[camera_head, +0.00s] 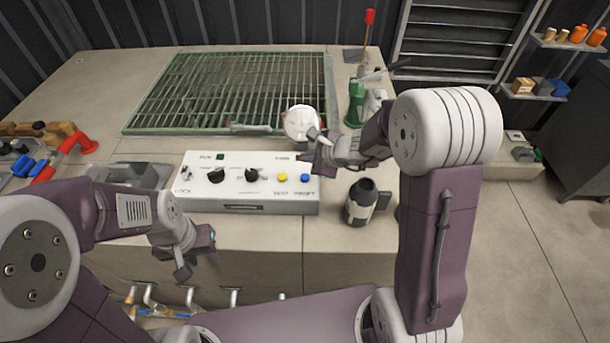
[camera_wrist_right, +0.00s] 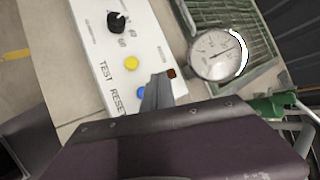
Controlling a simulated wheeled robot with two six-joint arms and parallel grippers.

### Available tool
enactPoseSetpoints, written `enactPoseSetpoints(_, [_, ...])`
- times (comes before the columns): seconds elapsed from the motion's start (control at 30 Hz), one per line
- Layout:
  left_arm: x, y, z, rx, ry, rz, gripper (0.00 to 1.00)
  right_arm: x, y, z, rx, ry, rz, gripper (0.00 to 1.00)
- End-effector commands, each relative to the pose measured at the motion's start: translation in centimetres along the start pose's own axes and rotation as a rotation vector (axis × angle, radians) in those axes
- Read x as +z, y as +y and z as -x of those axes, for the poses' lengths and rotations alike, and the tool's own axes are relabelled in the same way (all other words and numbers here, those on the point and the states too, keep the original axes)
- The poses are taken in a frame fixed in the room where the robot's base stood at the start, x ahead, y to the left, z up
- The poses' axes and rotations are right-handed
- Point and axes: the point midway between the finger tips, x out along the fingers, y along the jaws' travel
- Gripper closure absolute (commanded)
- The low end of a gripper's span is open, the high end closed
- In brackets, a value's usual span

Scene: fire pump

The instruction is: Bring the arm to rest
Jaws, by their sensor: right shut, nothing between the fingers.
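My right arm reaches in from the right in the head view. Its gripper (camera_head: 314,141) is above the back right corner of the white control panel, next to the round white gauge (camera_head: 300,122). In the right wrist view its fingers (camera_wrist_right: 160,92) are shut and empty, over the TEST and RESET end of the panel (camera_wrist_right: 93,38). They partly cover the blue button (camera_wrist_right: 140,92). My left gripper (camera_head: 196,262) hangs in front of the bench's front edge, left of the panel (camera_head: 245,190); its finger gap is unclear.
The bench holds a green-framed grate (camera_head: 230,90), a dark bottle (camera_head: 361,203) right of the panel, a green valve part (camera_head: 355,103) at the back right, and a red-handled tool (camera_head: 72,155) at the left. Free floor lies to the right.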

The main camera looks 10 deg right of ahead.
Motion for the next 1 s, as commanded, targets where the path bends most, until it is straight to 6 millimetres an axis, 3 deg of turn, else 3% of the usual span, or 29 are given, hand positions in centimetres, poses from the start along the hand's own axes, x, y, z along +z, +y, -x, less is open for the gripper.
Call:
enactPoseSetpoints(0.4, [0.0,0.0,0.0,0.0,0.0,0.0,0.64,0.0,0.0,0.0,0.0,0.0,0.0,1.0])
enactPoseSetpoints(0.53, [0.0,0.0,0.0,0.0,0.0,0.0,0.64,1.9,-0.9,1.5,-0.032,-0.026,0.04,1.0])
enactPoseSetpoints(0.63, [0.0,0.0,0.0,0.0,0.0,0.0,0.64,2.8,2.3,3.4,0.052,-0.036,0.272,1.0])
enactPoseSetpoints(0.77, [0.0,0.0,0.0,0.0,0.0,0.0,0.64,2.0,7.4,5.6,0.208,-0.038,0.633,1.0])
enactPoseSetpoints(1.0, [0.0,0.0,0.0,0.0,0.0,0.0,0.64,-3.4,14.7,10.1,0.521,-0.038,1.267,1.0])
